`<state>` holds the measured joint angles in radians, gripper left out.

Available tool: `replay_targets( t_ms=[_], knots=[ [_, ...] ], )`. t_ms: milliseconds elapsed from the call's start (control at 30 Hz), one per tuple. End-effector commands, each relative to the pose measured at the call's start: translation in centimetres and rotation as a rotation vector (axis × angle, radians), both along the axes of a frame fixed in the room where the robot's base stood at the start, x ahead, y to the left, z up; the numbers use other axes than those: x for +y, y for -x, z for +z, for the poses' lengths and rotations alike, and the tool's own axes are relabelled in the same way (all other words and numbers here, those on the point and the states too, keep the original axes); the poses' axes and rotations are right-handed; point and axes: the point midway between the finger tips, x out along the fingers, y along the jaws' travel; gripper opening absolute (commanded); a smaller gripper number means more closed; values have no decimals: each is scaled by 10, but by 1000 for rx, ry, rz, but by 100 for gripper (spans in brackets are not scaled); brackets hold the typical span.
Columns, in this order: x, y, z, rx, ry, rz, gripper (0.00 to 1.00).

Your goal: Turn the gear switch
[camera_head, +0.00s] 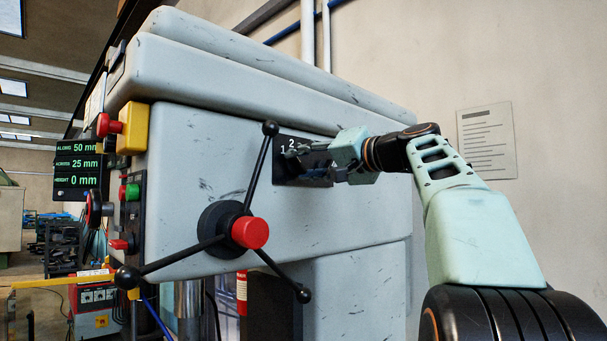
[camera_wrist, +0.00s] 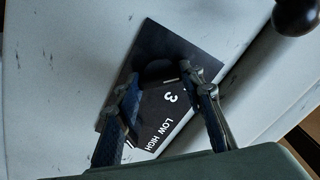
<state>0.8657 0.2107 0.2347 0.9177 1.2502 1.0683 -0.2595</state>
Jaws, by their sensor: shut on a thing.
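The gear switch (camera_wrist: 157,71) is a dark knob on a black plate (camera_wrist: 178,48) with white markings, fixed to the side of the grey machine. In the wrist view the plate reads "3" and "LOW HIGH", and in the head view "1" and "2" show at its upper left. My gripper (camera_wrist: 157,83) is at the plate with a finger on each side of the knob, shut on it. In the head view my gripper (camera_head: 300,166) reaches in from the right and covers most of the knob. The knob's exact pointing direction is hard to tell.
A three-armed handle with a red hub (camera_head: 250,232) stands out left of the plate. Its upper black ball (camera_head: 270,128) is close to my fingers and also shows in the wrist view (camera_wrist: 296,14). A display (camera_head: 78,168) and buttons are at the far left.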

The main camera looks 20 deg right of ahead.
Motion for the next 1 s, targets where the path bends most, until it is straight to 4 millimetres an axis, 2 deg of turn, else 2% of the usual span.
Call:
replay_targets(
  t_ms=[300, 767, 800, 933, 1000],
  knots=[
    [0, 0, -2, -32, 95, 1, 12],
    [0, 0, -1, -37, 109, 1, 12],
    [0, 0, -1, -37, 109, 1, 37],
    [0, 0, -1, -38, 108, 0, 51],
    [0, 0, 0, -37, 107, 0, 54]
  ],
)
